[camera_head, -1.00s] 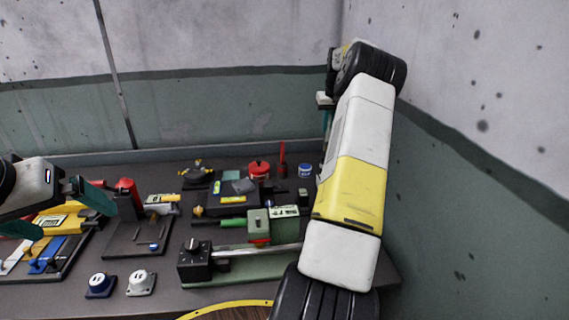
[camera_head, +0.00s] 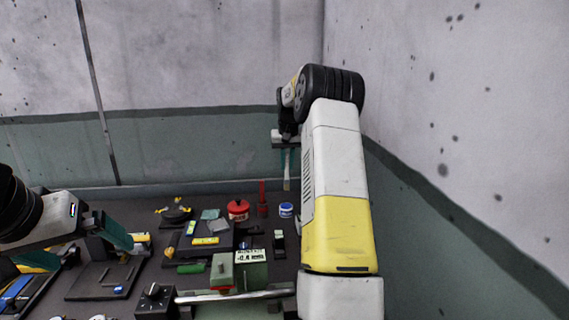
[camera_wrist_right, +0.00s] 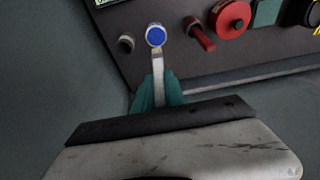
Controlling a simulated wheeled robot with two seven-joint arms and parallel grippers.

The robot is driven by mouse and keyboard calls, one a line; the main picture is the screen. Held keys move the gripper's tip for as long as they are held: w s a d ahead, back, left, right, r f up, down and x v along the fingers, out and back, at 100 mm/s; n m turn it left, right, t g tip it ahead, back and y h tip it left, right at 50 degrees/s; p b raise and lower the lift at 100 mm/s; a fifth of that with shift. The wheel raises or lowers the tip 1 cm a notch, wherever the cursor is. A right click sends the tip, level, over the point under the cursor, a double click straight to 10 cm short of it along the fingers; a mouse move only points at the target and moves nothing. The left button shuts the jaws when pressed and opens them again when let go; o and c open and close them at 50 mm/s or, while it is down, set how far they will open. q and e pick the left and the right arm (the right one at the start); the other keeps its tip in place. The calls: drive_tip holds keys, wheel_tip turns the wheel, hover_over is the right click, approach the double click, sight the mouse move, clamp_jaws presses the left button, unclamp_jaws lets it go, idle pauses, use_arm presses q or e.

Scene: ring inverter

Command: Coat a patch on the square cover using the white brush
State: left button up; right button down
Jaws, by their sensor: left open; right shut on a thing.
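My right gripper (camera_head: 287,158) is shut on the white brush (camera_head: 286,180), which hangs down over the back of the table. In the right wrist view, my right gripper's teal fingers (camera_wrist_right: 157,92) hold the pale brush (camera_wrist_right: 157,72), and its far end points at a blue-topped jar (camera_wrist_right: 155,36). I cannot tell whether they touch. The jar (camera_head: 286,210) is below the brush in the head view. A small teal square (camera_head: 210,214) and a grey square piece (camera_head: 211,226) lie by a dark block; I cannot tell which is the square cover. My left gripper (camera_head: 80,248) is open and empty at the left.
A green box (camera_head: 251,268) and a metal bar (camera_head: 235,295) are nearer the front. Walls close off the back and right.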

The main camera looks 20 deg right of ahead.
sight(287, 177)
drive_tip(key=shift+a+f, duration=0.1)
drive_tip(key=shift+f, duration=2.85)
drive_tip(key=shift+f, duration=0.6)
drive_tip(key=shift+r, duration=3.6)
